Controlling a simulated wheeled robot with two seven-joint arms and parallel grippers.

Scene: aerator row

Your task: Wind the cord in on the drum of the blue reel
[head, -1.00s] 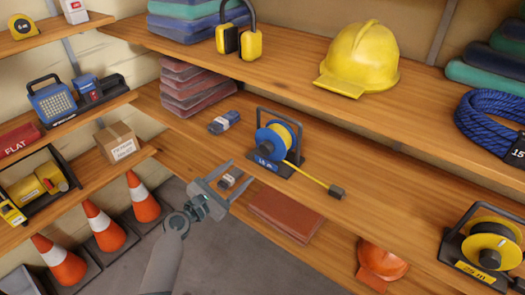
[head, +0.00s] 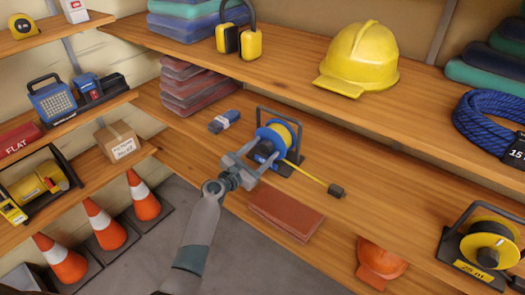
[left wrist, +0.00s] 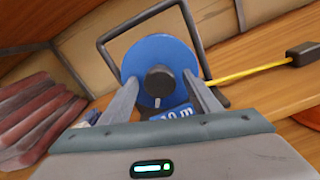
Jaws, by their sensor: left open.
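The blue reel (head: 277,136) stands on the middle shelf in a dark frame, with yellow cord on its drum. In the left wrist view its blue disc (left wrist: 160,58) faces me, with a dark hub knob (left wrist: 159,82) at its centre. A length of yellow cord (head: 312,175) runs out to the right along the shelf to a dark end block (head: 336,190). My left gripper (head: 252,158) is open in front of the reel. Its fingers show either side of the hub knob in the left wrist view (left wrist: 168,98), and nothing is between them that I can tell is gripped. My right gripper is not in view.
A blue-grey bundle (head: 224,121) lies left of the reel, and red folded stacks (head: 190,92) stand behind it. A brown flat block (head: 286,211) lies lower down in front. A yellow reel (head: 487,245) is at the far right. The upper shelf overhangs the reel.

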